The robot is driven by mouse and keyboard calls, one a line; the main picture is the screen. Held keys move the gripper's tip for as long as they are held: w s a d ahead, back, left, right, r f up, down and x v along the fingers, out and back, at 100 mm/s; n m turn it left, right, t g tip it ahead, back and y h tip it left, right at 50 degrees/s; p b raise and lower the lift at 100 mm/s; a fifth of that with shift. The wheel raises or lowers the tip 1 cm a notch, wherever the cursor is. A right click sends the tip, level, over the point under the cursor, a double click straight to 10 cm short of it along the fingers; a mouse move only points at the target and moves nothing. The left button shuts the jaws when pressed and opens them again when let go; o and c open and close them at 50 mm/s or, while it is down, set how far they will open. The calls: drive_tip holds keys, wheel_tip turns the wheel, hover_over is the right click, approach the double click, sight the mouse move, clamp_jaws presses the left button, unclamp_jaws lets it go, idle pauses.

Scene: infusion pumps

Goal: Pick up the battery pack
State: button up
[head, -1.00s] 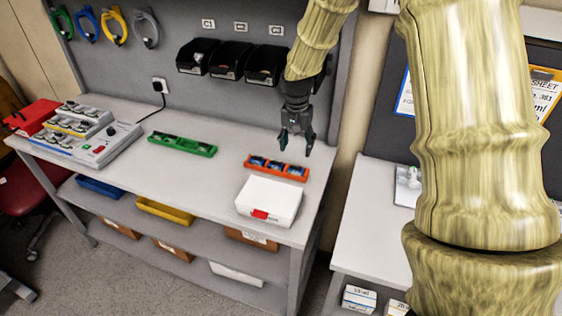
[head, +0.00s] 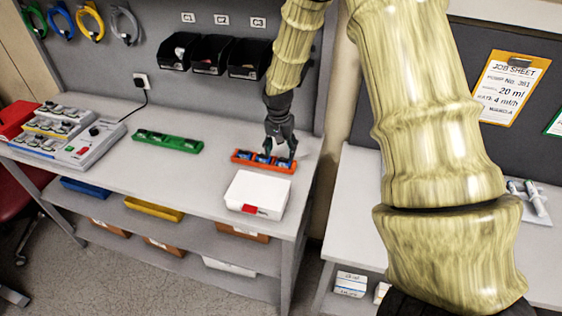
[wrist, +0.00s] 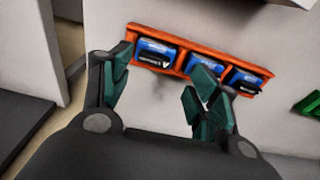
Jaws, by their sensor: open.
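Three blue and black battery packs sit in a row in an orange tray (wrist: 188,76) in the wrist view. They are the left pack (wrist: 152,51), the middle pack (wrist: 205,65) and the right pack (wrist: 245,81). The orange tray (head: 236,158) also shows in the head view, on the bench behind a white box. My gripper (head: 280,153) is open and empty, pointing down at the tray's right end there. In the wrist view its fingers stand either side of the left pack, with the right finger partly covering the middle pack. I cannot tell how far above the pack the fingertips are.
The white box (head: 256,192) with a red label stands close in front of the tray. A green tray (head: 167,142) lies to the left, then a grey charger unit (head: 80,148). Black bins (head: 212,54) hang on the back panel. Bench between the trays is clear.

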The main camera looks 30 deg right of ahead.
sight(282, 158)
drive_tip(key=shift+s+d+f, duration=0.1)
drive_tip(key=shift+f, duration=0.05)
drive_tip(key=shift+s+d+f+p, duration=0.15)
drive_tip(key=shift+s+f+p, duration=0.5)
drive_tip(key=shift+s, duration=0.2)
drive_tip(key=shift+w+f, duration=0.75)
drive_tip(key=shift+f, duration=0.1)
drive_tip(key=shift+s+r, duration=0.2)
drive_tip(key=shift+s, duration=0.05)
drive_tip(key=shift+c, duration=0.2)
drive_tip(key=shift+s+r, duration=0.1)
drive_tip(key=shift+s, duration=0.05)
drive_tip(key=c, duration=1.1)
